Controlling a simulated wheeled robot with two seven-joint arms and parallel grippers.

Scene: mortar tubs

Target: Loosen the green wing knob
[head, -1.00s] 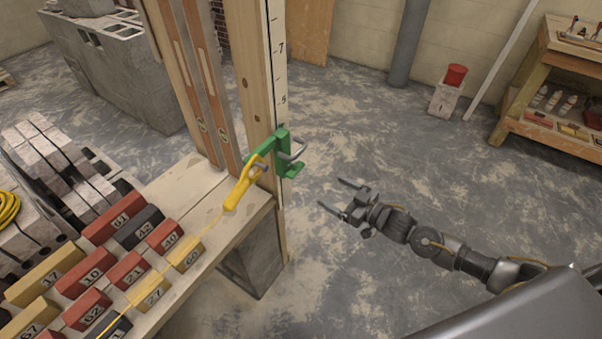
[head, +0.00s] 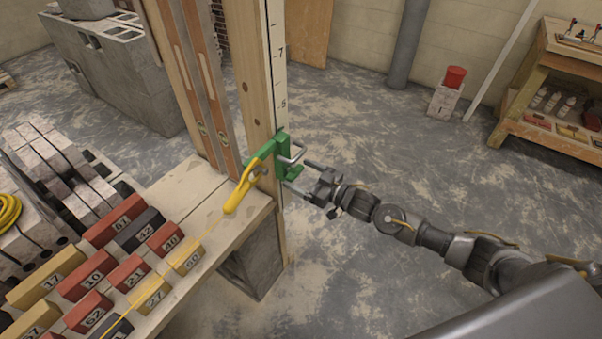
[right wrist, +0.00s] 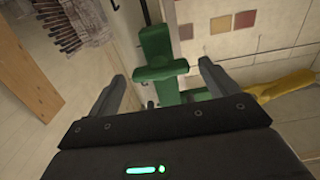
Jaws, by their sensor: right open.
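A green line-block clamp (head: 283,155) with a silver metal bar sits on the wooden post. In the right wrist view the green wing knob (right wrist: 160,72) shows as a short crossbar against the green clamp body (right wrist: 156,40). In the head view I cannot clearly tell the knob from the clamp. My right gripper (head: 295,174) is open at the clamp's right side. In the right wrist view its two fingers (right wrist: 162,74) stand apart on either side of the knob, with gaps visible. My left gripper is out of view.
A yellow piece (head: 241,190) with a yellow line hangs at the clamp's left. The marked wooden post (head: 257,75) rises behind. Numbered bricks (head: 127,273) lie on the bench at left. Open floor (head: 400,130) lies to the right, with a shelf (head: 550,130) farther off.

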